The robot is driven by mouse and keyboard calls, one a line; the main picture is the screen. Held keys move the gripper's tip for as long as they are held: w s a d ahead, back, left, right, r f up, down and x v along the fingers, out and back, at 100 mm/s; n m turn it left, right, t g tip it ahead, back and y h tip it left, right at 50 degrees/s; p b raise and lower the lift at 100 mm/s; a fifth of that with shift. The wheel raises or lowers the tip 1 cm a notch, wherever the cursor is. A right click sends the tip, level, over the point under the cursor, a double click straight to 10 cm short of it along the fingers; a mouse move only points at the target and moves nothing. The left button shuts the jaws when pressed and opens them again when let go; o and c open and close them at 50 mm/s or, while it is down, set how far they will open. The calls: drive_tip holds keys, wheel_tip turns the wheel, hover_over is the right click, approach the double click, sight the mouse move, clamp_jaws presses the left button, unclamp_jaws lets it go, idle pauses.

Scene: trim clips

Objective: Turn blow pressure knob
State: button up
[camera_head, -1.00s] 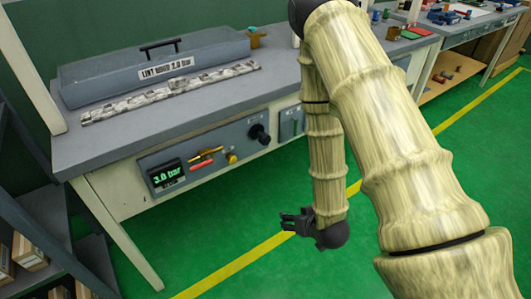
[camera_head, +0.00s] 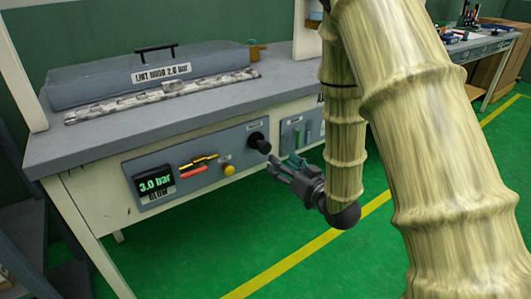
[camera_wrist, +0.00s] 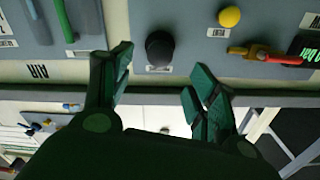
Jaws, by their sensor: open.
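The blow pressure knob (camera_head: 259,142) is a black round knob at the right end of the grey panel on the bench front. It also shows in the wrist view (camera_wrist: 160,48), ahead of the gap between my fingers. The display (camera_head: 155,184) on the panel reads 3.0 bar, with BLOW below it. My gripper (camera_head: 275,168) is open and empty, just below and right of the knob, apart from it. In the wrist view my gripper (camera_wrist: 158,72) has its fingers spread, with the knob between their lines and a little beyond the tips.
A yellow button (camera_head: 229,170) and a red and yellow valve (camera_head: 198,166) sit left of the knob. A second panel (camera_head: 302,130) with green and blue handles is to the right. A grey hood labelled LINT HOOD 2.0 bar (camera_head: 110,80) stands on the bench. The green floor in front is clear.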

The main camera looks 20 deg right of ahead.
sight(267, 150)
drive_tip(key=b+x, duration=0.1)
drive_tip(key=x, duration=0.8)
drive_tip(key=shift+w+a, duration=0.15)
drive_tip(key=shift+w, duration=0.25)
drive_tip(key=shift+c, duration=0.2)
drive_tip(key=c, duration=1)
